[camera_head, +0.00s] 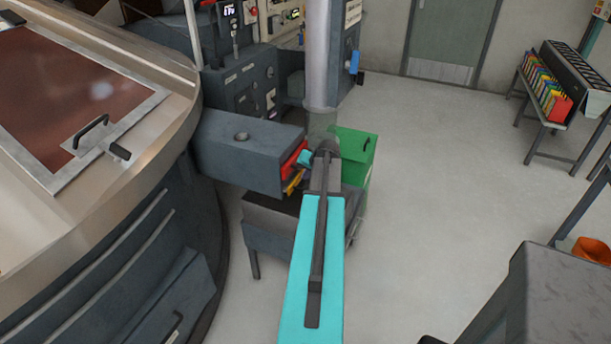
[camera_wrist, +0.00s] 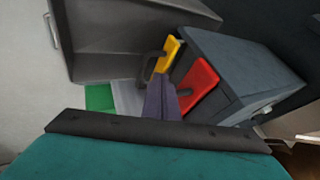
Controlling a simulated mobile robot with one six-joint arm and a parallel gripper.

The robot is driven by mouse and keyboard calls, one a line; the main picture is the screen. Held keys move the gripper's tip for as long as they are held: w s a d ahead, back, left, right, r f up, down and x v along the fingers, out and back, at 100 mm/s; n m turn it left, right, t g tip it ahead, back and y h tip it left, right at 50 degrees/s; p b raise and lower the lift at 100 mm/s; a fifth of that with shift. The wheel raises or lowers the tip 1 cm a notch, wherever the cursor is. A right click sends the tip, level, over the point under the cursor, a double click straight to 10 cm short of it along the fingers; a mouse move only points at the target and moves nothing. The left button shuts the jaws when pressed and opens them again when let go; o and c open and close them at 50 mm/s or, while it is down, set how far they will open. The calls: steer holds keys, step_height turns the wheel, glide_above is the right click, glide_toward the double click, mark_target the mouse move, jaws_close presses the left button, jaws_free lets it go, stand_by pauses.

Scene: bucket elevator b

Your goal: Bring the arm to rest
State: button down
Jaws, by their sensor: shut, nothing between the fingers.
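My arm reaches forward and away from the camera in the head view, past the end of a grey box-shaped chute. My gripper (camera_wrist: 163,84) shows in the wrist view, its fingers together with nothing between them. It points toward a yellow part (camera_wrist: 168,53) and a red part (camera_wrist: 199,84) at the end of the grey chute (camera_wrist: 240,68). I cannot tell whether the fingers touch either part. In the head view, the red part (camera_head: 293,158) and yellow part (camera_head: 293,183) show beside my arm, and the fingers are hidden.
A large round machine (camera_head: 150,120) fills the left. Open floor (camera_head: 450,150) lies to the right. A rack of coloured items (camera_head: 545,86) stands far right.

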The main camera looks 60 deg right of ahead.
steer(key=w+a+f+n+g+y, duration=0.1)
steer(key=w+a+f+n+y, duration=0.1)
steer(key=w+a+f, duration=0.6)
steer(key=w+a+f+n+g+y, duration=0.15)
steer(key=a+f, duration=0.35)
steer(key=a, duration=0.8)
steer(key=a+f+n+g+y, duration=0.1)
steer(key=a+f, duration=0.2)
steer(key=a, duration=0.3)
steer(key=a+f+n, duration=0.1)
steer(key=a+f, duration=0.3)
steer(key=a, duration=0.3)
steer(key=a+f+n+g+y, duration=0.1)
steer(key=a+f+n, duration=0.15)
steer(key=a, duration=0.35)
steer(key=s+a+f+n+g, duration=0.2)
steer(key=s+a+f, duration=0.2)
steer(key=a, duration=0.5)
steer(key=s+a+f+n+g, duration=0.15)
steer(key=s+a+f, duration=0.25)
steer(key=a, duration=0.6)
steer(key=s+a+f+n+g, duration=0.1)
steer(key=s+a+n+g, duration=0.1)
steer(key=s+a, duration=0.3)
steer(key=s+a+f+n+g+h, duration=0.1)
steer(key=s+a, duration=0.4)
steer(key=s, duration=0.5)
steer(key=shift+a+f+n+g, duration=0.35)
steer(key=shift+f+n+g, duration=0.15)
steer(key=shift+f+n, duration=0.15)
